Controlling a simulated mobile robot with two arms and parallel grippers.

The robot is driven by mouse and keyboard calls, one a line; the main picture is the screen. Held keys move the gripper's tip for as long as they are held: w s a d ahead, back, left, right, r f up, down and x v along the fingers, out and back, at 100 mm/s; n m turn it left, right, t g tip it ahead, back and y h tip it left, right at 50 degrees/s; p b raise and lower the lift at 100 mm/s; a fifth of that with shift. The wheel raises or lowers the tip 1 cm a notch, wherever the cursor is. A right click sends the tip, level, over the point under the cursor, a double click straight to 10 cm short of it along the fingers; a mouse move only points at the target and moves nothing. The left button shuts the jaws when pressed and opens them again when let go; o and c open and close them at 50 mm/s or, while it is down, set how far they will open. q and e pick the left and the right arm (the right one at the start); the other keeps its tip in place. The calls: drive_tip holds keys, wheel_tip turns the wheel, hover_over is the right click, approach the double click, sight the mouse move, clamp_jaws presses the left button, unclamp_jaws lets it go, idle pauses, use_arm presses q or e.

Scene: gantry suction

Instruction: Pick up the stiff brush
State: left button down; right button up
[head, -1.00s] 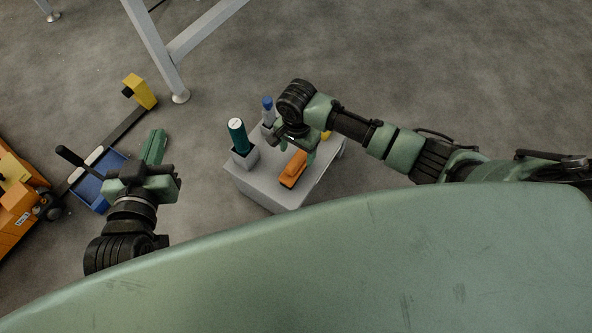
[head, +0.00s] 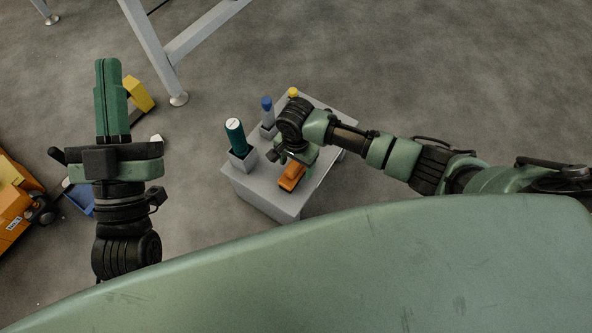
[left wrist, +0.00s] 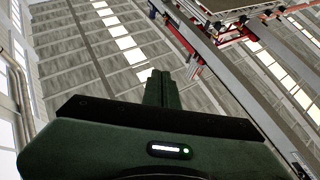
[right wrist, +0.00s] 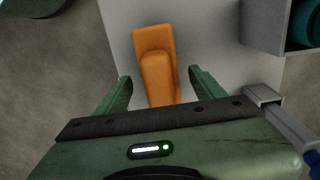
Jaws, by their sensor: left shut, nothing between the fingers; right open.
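The stiff brush appears to be the orange block-like thing (head: 291,177) lying on the grey stand's top. In the right wrist view the orange thing (right wrist: 155,55) lies lengthwise ahead of my right gripper (right wrist: 160,78). The right fingers are open, one on each side of its near part, with gaps on both sides. In the head view my right gripper (head: 303,158) is over the stand and partly covers the orange thing's far end. My left gripper (head: 109,62) is shut and empty, raised away from the stand. In the left wrist view its closed fingers (left wrist: 160,76) point at the ceiling.
On the grey stand (head: 262,195), a teal cylinder (head: 235,137) and a blue-topped one (head: 267,104) sit in grey holders. A yellow-topped thing (head: 293,92) is at the back. A blue bin (head: 80,197) and orange machine (head: 12,200) are at left.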

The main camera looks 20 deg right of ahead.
drive_tip(key=shift+f, duration=0.55)
drive_tip(key=c, duration=1.5)
use_arm(q)
drive_tip(key=shift+s+a+r+t, duration=0.1)
drive_tip(key=shift+s+r+t, duration=0.8)
drive_tip(key=shift+r, duration=0.25)
use_arm(e)
drive_tip(key=shift+o, duration=0.2)
drive_tip(key=shift+r, duration=0.15)
